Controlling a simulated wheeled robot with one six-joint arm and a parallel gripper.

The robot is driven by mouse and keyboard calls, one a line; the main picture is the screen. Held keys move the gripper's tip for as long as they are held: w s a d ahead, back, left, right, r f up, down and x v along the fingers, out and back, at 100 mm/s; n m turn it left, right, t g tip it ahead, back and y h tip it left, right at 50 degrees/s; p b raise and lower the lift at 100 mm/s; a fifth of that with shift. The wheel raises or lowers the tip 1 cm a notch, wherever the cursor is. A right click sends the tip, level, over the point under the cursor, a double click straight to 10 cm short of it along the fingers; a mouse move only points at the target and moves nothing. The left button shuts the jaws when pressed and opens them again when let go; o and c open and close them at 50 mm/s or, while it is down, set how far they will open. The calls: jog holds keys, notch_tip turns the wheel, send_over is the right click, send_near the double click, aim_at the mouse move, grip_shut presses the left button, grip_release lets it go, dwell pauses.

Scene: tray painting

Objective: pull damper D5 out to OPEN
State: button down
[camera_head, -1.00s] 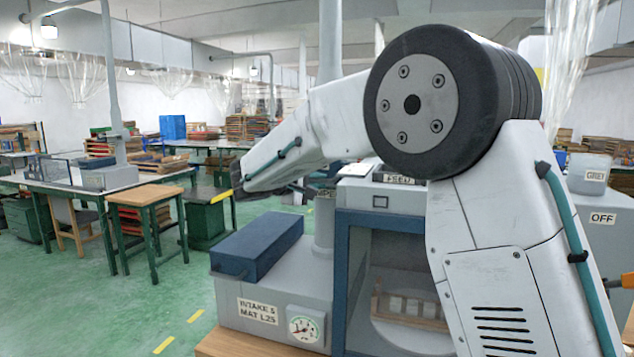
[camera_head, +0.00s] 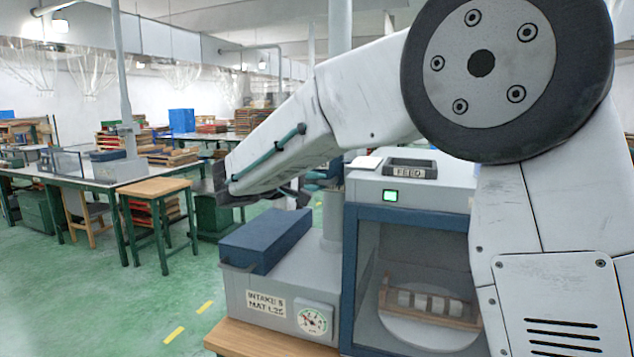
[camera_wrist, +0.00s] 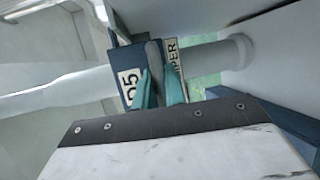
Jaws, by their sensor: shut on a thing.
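In the wrist view the damper D5 (camera_wrist: 124,62) shows as a dark blue part with a white "D5" label and a second label ending in "PER". A grey upright handle (camera_wrist: 154,56) stands between the labels. My gripper (camera_wrist: 160,82) has its two teal fingers on either side of this handle and is shut on it.
In the head view the blue-framed booth (camera_head: 350,280) holds a wooden rack (camera_head: 430,303) on a round plate. A green light (camera_head: 390,195) is lit on it. The intake box (camera_head: 255,300) with a gauge (camera_head: 312,321) stands left of it.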

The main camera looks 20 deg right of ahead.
jog(key=c, duration=1.5)
grip_release()
jog(key=shift+s+a, duration=0.2)
jog(key=shift+o, duration=0.2)
jog(key=v, duration=0.7)
jog(key=shift+s+a, duration=0.25)
jog(key=shift+a, duration=0.05)
jog(key=shift+r, duration=0.1)
